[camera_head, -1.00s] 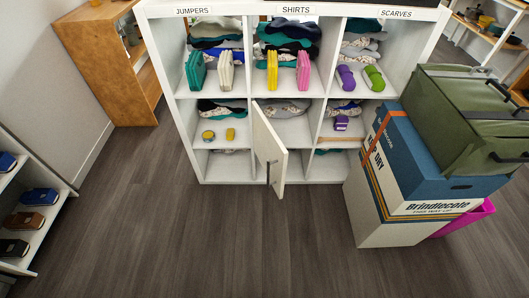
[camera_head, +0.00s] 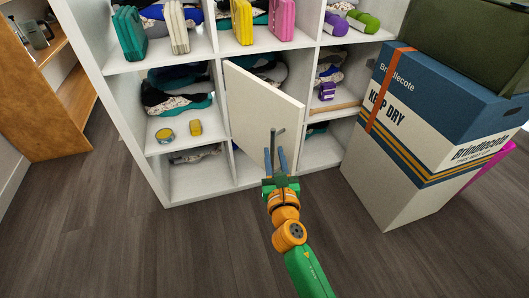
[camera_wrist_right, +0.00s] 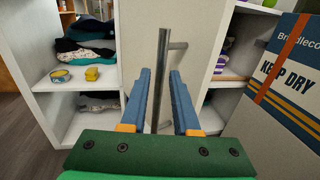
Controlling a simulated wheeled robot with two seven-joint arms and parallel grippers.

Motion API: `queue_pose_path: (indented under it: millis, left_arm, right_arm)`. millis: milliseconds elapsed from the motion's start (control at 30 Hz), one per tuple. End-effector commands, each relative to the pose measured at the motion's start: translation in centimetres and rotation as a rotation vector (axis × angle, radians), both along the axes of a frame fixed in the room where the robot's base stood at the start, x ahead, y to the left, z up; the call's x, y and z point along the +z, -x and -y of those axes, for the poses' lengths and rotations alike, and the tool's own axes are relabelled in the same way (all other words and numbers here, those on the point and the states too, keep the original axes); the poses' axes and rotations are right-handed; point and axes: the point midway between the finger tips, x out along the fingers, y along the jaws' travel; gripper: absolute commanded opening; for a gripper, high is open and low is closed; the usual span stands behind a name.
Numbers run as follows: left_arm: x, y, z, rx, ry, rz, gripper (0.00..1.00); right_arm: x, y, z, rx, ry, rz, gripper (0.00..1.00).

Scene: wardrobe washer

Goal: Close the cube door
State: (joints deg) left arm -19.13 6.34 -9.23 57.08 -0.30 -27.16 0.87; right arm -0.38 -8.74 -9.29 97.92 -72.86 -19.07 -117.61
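The white cube door (camera_head: 255,105) stands partly open at the middle cube of the white shelf unit (camera_head: 150,180), its left edge at the cube's left divider. A grey bar handle (camera_head: 272,143) is upright on its front face. My right gripper (camera_head: 276,158) is in front of the handle. In the right wrist view, the blue fingers (camera_wrist_right: 160,92) are apart, with the handle (camera_wrist_right: 163,60) showing between them. I cannot tell whether either finger touches it. The door (camera_wrist_right: 140,35) fills the middle of that view. My left gripper is not in view.
A blue and white carton (camera_head: 400,130) stands close on the right, with a green bag (camera_head: 480,35) on it and a magenta bin (camera_head: 490,165) behind. Folded clothes and small items fill nearby cubes. A wooden bookcase (camera_head: 40,100) is at left. The floor in front is clear.

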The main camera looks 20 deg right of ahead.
Motion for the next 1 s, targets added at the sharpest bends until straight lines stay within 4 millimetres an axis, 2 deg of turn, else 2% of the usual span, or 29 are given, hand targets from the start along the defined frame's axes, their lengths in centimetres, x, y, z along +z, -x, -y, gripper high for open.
queue_pose_path:
  millis: [100,267,467,500,600,1000]
  left_arm:
    - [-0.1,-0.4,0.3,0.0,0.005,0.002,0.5]
    - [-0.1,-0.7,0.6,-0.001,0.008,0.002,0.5]
    - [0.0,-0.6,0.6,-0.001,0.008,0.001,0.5]
    - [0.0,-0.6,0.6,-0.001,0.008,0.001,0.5]
    - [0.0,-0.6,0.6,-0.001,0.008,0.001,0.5]
    - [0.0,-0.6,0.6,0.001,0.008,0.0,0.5]
  right_arm:
    - [0.0,-2.4,0.4,0.0,-0.002,0.0,0.29]
    - [-0.1,-4.0,0.6,0.001,-0.004,-0.001,0.29]
    - [0.0,-4.1,0.6,0.001,-0.006,-0.003,0.29]
    - [0.0,-4.1,0.6,0.001,-0.006,-0.003,0.27]
    - [0.0,-4.1,0.6,0.001,-0.006,-0.003,0.0]
    - [-0.1,-4.1,0.6,0.001,-0.006,-0.004,0.0]
